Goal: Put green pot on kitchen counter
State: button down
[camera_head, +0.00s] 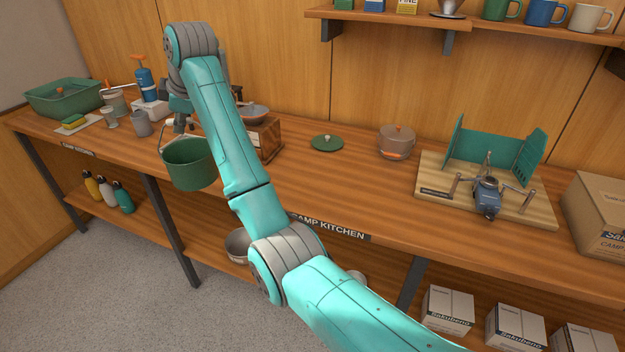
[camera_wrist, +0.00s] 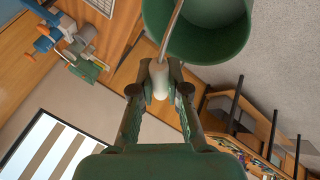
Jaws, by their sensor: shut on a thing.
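The green pot (camera_head: 190,166) hangs by its thin wire handle below my gripper (camera_head: 180,122), over the front edge of the kitchen counter (camera_head: 290,192) at its left part. In the wrist view, my gripper (camera_wrist: 160,85) is shut on the white grip of the handle, and the green pot (camera_wrist: 212,35) shows at the top right. The pot looks upright and apart from the counter top, though the exact gap is hard to tell. My arm hides part of the counter's middle.
A camp stove (camera_head: 487,195) with a green windscreen stands on a board at right. Cups (camera_head: 141,124) and a green basin (camera_head: 65,98) stand at left. Bare counter lies in front of the lid.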

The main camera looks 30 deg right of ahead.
jog(key=s+d+f+m+h, duration=0.1)
jog(key=s+d+m, duration=0.1)
jog(key=d, duration=1.2)
jog(key=s+d+f+m+h, duration=0.2)
jog(key=s+d, duration=0.1)
jog(key=d, duration=1.1)
jog(key=s+d+f+m+h, duration=0.1)
jog(key=s+d+m, duration=0.1)
jog(key=d, duration=1.1)
notch_tip(320, 180, down, 10)
jog(key=shift+s+d, duration=0.15)
jog(key=shift+s, duration=0.05)
jog(key=c, duration=1.2)
grip_release()
jog(key=shift+f, duration=0.1)
jog(key=v, duration=1.2)
jog(key=shift+s+d, duration=0.1)
jog(key=shift+s, duration=0.05)
